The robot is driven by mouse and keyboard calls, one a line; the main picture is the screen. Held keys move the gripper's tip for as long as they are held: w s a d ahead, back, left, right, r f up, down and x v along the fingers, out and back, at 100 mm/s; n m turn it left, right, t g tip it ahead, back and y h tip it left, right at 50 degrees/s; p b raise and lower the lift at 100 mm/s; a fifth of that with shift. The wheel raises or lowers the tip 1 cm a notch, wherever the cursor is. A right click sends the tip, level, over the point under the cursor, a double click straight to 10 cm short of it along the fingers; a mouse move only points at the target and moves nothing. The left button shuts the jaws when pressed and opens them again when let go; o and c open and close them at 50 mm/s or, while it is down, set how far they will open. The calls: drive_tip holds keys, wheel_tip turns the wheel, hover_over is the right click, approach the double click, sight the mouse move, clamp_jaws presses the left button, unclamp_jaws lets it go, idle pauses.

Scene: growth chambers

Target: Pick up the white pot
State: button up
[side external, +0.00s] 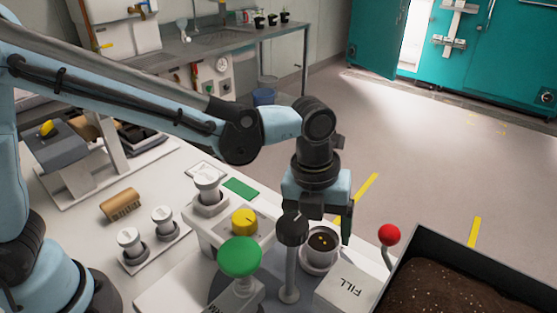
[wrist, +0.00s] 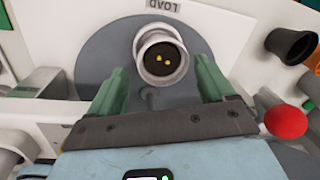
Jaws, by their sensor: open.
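The white pot (side external: 320,248) holds dark soil with small yellow bits on top. In the side view it stands upright at the right part of the white machine, just below my gripper (side external: 320,222). In the wrist view the white pot (wrist: 162,56) is on a grey round plate (wrist: 98,50) beside the word LOAD. My gripper (wrist: 162,85) is open, with its green fingers apart. The pot appears ahead of the fingertips, roughly between their lines. I cannot tell whether a finger touches it.
A green button (side external: 240,257), a yellow knob (side external: 244,221) and a dark-topped post (side external: 291,250) stand left of the pot. A red ball lever (side external: 389,235) and a black soil bin (side external: 420,246) are to the right. A block marked FILL (side external: 347,288) is in front.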

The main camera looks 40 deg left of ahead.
sight(320, 244)
drive_tip(key=shift+w+d+f, duration=0.1)
drive_tip(key=shift+d+f, duration=0.1)
drive_tip(key=shift+f, duration=1.3)
drive_tip(key=c, duration=1)
